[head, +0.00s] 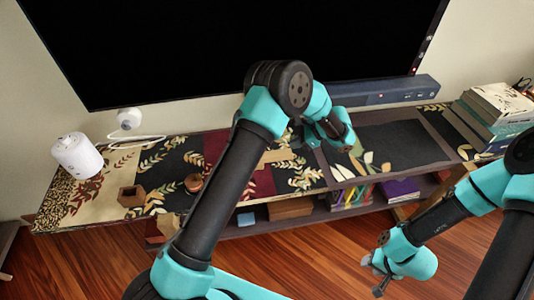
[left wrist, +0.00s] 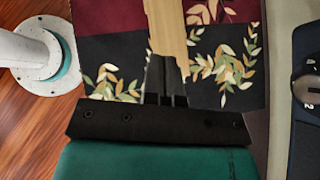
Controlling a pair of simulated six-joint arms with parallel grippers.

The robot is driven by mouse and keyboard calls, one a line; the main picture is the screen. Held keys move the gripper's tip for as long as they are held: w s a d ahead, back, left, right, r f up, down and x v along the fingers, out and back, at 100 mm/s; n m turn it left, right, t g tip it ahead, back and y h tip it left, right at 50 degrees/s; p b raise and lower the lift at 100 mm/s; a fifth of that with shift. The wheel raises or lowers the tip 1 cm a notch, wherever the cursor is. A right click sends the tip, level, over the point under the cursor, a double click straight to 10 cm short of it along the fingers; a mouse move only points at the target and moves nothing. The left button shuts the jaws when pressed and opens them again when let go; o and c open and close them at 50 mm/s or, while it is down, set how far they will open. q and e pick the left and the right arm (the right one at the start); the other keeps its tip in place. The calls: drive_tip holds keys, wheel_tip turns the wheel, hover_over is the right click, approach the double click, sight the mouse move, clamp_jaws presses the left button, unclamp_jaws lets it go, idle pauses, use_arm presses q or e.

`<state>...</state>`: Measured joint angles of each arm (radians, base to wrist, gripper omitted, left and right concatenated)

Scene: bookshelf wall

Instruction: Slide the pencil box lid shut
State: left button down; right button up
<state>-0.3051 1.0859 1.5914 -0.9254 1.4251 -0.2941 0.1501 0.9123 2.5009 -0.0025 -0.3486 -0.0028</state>
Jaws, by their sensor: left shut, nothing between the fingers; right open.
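The pencil box (head: 278,156) is a long light-wood piece on the patterned cloth, partly hidden behind my left arm in the head view. In the left wrist view its pale wooden top (left wrist: 168,28) runs up from the fingertips; I cannot tell lid from body or how far the lid is open. My left gripper (head: 299,138) is shut and empty, its fingertips (left wrist: 166,62) at the near end of the wood, touching or just above it. My right gripper (head: 377,278) is open and empty, low in front of the shelf, away from the box.
A small brown wooden container (head: 131,195) and a round wooden item (head: 193,182) stand left of my left arm. A white cylinder (head: 77,156) is at the far left. A dark soundbar (head: 385,92) lies behind, books (head: 495,112) at right. The dark mat (head: 400,146) is mostly clear.

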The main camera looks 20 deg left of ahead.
sight(275, 159)
use_arm(q)
drive_tip(key=x, duration=1)
drive_tip(key=shift+f, duration=0.1)
drive_tip(key=a, duration=0.2)
drive_tip(key=shift+s+a, duration=0.25)
drive_tip(key=shift+s, duration=0.1)
drive_tip(key=shift+s+a, duration=0.2)
drive_tip(key=shift+a, duration=0.45)
drive_tip(key=shift+a, duration=0.1)
